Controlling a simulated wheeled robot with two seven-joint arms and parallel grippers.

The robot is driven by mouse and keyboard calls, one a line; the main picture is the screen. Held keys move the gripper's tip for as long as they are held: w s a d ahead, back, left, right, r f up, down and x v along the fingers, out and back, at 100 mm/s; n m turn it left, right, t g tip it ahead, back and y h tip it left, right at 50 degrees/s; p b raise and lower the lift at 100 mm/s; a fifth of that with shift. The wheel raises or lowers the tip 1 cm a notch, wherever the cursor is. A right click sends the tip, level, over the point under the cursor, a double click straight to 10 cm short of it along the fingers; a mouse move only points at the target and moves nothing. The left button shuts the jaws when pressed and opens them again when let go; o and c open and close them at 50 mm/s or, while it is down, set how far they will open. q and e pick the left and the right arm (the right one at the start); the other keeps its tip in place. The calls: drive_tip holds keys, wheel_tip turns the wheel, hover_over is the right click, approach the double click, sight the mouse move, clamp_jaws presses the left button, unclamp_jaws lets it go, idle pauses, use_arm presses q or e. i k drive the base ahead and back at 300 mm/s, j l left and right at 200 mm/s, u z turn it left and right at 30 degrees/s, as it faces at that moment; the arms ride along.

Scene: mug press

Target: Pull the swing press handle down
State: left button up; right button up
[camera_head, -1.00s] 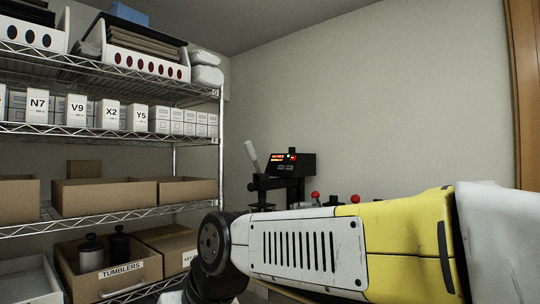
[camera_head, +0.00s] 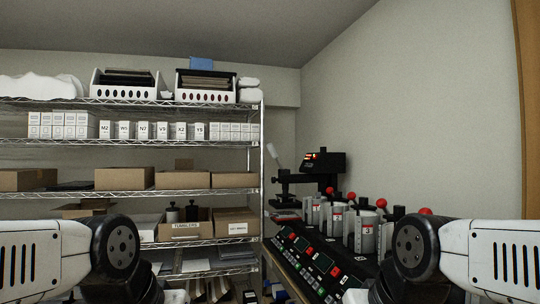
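The swing press (camera_head: 325,163) is a black machine with a lit red display, standing at the far end of the bench right of the shelving. Its handle (camera_head: 274,156) has a pale grey grip, raised and tilted up to the left. The lower part of the press is partly hidden behind the nearer mug presses. My two arms show only at the lower left and lower right, well short of the press. Neither gripper is in view.
A black mug press row (camera_head: 320,262) with several red-knobbed levers and control panels runs along the bench in front of the swing press. A wire shelf (camera_head: 140,192) with boxes fills the left and middle. A bare wall (camera_head: 430,130) is at the right.

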sight(272, 151)
drive_tip(key=l, duration=0.2)
drive_tip(key=i+j, duration=0.6)
drive_tip(key=i, duration=0.15)
drive_tip(key=i+j, duration=0.65)
drive_tip(key=z, duration=1.5)
drive_tip(key=i+j, duration=0.05)
